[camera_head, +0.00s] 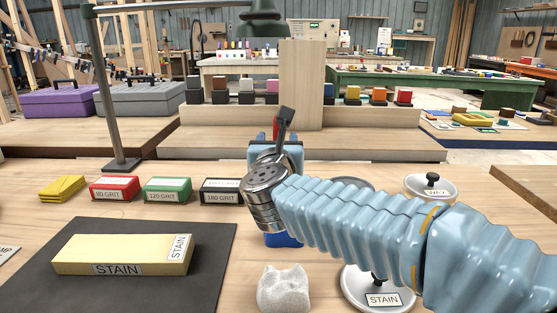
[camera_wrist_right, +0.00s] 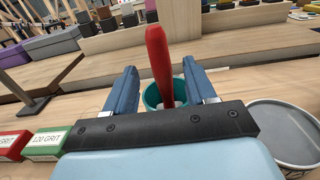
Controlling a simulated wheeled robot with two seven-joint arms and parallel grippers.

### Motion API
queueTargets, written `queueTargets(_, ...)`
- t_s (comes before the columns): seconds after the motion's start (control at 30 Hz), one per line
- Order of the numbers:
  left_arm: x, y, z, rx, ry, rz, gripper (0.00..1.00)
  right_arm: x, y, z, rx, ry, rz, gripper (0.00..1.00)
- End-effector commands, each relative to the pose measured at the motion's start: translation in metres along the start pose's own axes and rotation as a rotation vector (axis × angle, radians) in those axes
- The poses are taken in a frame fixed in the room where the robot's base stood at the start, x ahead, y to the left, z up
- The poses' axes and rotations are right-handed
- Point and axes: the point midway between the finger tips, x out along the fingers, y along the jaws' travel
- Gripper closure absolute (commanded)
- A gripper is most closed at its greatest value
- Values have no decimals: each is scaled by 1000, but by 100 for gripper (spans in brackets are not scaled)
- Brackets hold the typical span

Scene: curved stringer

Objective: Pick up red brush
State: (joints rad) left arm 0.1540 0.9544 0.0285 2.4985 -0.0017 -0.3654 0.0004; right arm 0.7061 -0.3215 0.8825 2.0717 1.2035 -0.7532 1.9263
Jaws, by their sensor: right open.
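The red brush (camera_wrist_right: 157,55) stands nearly upright in a teal cup (camera_wrist_right: 152,98) in the right wrist view; only its handle shows, its lower end hidden in the cup. My right gripper (camera_wrist_right: 160,72) is open, with one blue finger on each side of the handle and a visible gap on both sides. In the head view a small bit of the red brush (camera_head: 276,128) shows behind my right gripper (camera_head: 275,148); the arm hides most of it and the cup. My left gripper is not in view.
Sanding blocks, red (camera_head: 115,188), green (camera_head: 167,190) and black (camera_head: 221,191), sit left of my right arm. A yellow stain board (camera_head: 123,254) lies on a dark mat (camera_head: 215,270). A lamp post (camera_head: 112,100) stands at left. Lidded cans (camera_head: 432,187) are near my arm.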

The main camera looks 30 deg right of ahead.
Motion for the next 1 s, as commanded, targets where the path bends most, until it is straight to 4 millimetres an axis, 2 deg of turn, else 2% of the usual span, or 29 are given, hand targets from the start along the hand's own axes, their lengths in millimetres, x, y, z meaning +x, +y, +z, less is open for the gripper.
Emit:
queueTargets(0.1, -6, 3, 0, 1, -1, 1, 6, 21, -2, -1, 0, 5, -1, 45)
queueTargets(0.2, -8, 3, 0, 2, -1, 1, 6, 31, -2, -1, -1, 4, -1, 45)
queueTargets(0.47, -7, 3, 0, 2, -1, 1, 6, 34, -1, -1, -1, 1, 0, 45)
queueTargets(0.8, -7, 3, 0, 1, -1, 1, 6, 34, -1, -1, -1, 1, 0, 97)
queueTargets(0.83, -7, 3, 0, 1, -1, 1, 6, 34, -1, -1, -1, 2, 0, 100)
queueTargets(1.0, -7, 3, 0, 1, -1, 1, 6, 34, -1, -1, -1, 1, 0, 100)
